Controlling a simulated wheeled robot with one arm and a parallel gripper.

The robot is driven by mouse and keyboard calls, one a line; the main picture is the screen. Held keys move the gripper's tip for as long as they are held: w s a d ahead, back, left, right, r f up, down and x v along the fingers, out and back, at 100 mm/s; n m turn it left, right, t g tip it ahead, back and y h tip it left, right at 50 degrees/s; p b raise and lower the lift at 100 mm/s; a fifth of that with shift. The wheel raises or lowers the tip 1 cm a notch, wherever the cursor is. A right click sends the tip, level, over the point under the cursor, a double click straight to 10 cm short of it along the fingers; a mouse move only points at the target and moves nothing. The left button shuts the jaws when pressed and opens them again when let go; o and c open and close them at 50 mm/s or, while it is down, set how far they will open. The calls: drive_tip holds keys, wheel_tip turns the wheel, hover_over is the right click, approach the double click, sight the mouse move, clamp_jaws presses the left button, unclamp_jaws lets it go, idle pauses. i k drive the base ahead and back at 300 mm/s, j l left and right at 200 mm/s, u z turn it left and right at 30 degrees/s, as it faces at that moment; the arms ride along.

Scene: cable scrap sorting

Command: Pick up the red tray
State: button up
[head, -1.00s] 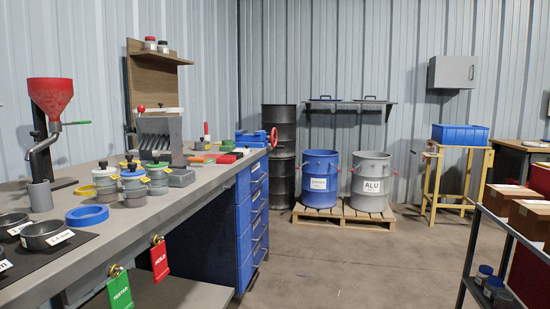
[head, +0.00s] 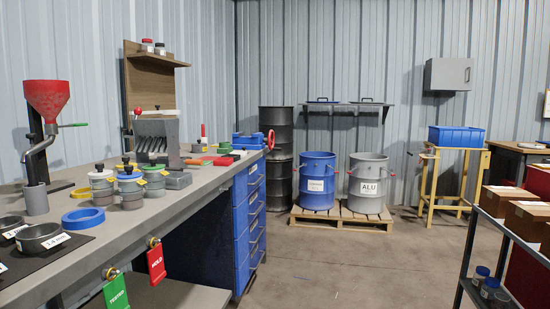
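No tray that is plainly red can be made out. A small flat red thing (head: 218,160) lies on the far part of the grey workbench (head: 140,222), beside green and orange pieces. It is too small to tell whether it is a tray. My gripper is not in view.
Sieve pots (head: 130,190), a blue ring (head: 83,217) and a red funnel (head: 49,98) stand on the bench. Blue (head: 317,188) and grey (head: 368,188) drums stand on a pallet. A shelf cart with boxes (head: 527,219) is at right. The middle floor is clear.

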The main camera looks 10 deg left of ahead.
sight(219, 162)
drive_tip(key=i+u, duration=0.2)
drive_tip(key=u, duration=0.4)
drive_tip(key=i+l+u, duration=0.25)
drive_tip(key=i, duration=0.2)
drive_tip(key=i+l+u, duration=0.2)
drive_tip(key=i, duration=0.25)
drive_tip(key=i+l+u, duration=0.25)
drive_tip(key=i+l, duration=0.1)
drive_tip(key=i, duration=0.1)
